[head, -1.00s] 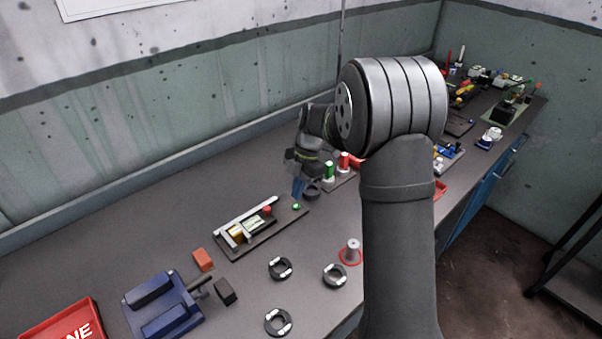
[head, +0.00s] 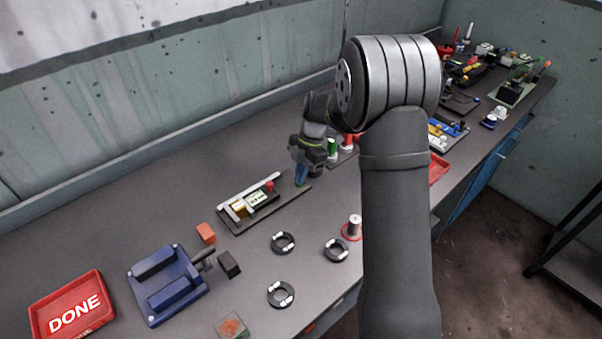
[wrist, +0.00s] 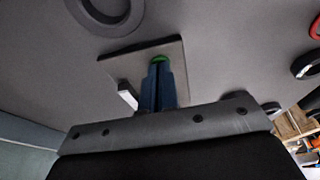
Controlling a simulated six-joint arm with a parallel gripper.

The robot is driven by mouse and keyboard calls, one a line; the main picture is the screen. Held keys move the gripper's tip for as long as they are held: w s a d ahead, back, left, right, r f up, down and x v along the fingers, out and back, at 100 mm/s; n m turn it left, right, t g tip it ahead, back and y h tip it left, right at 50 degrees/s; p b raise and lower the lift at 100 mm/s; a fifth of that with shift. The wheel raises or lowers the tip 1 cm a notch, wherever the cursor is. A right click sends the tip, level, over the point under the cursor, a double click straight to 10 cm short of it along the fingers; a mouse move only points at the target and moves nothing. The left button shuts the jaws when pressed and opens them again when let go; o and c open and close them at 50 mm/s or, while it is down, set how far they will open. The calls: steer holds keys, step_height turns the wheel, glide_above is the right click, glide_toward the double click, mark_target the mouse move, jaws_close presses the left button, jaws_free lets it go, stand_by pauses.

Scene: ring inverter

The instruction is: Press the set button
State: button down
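The dark fixture plate (head: 283,207) lies on the bench, with white rails, a small display and a red knob (head: 269,186). A green button (wrist: 160,59) sits near the plate's end. In the wrist view it shows at the tips of my blue fingers. My gripper (head: 300,183) points down over that end of the plate, and its two fingers (wrist: 158,68) are together with nothing seen between them. The fingers hide most of the button. I cannot tell whether they touch it or whether it is pressed down.
A blue fixture (head: 168,284) and a red DONE tray (head: 38,318) stand left. Green and red cylinders (head: 333,149) stand just beyond my gripper.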

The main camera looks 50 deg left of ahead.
steer(key=shift+s+d+f, duration=0.15)
steer(key=shift+d+f, duration=0.1)
steer(key=shift+f, duration=0.4)
steer(key=s+v, duration=0.1)
steer(key=v, duration=1.4)
steer(key=shift+a+r, duration=0.3)
steer(key=shift+a, duration=0.05)
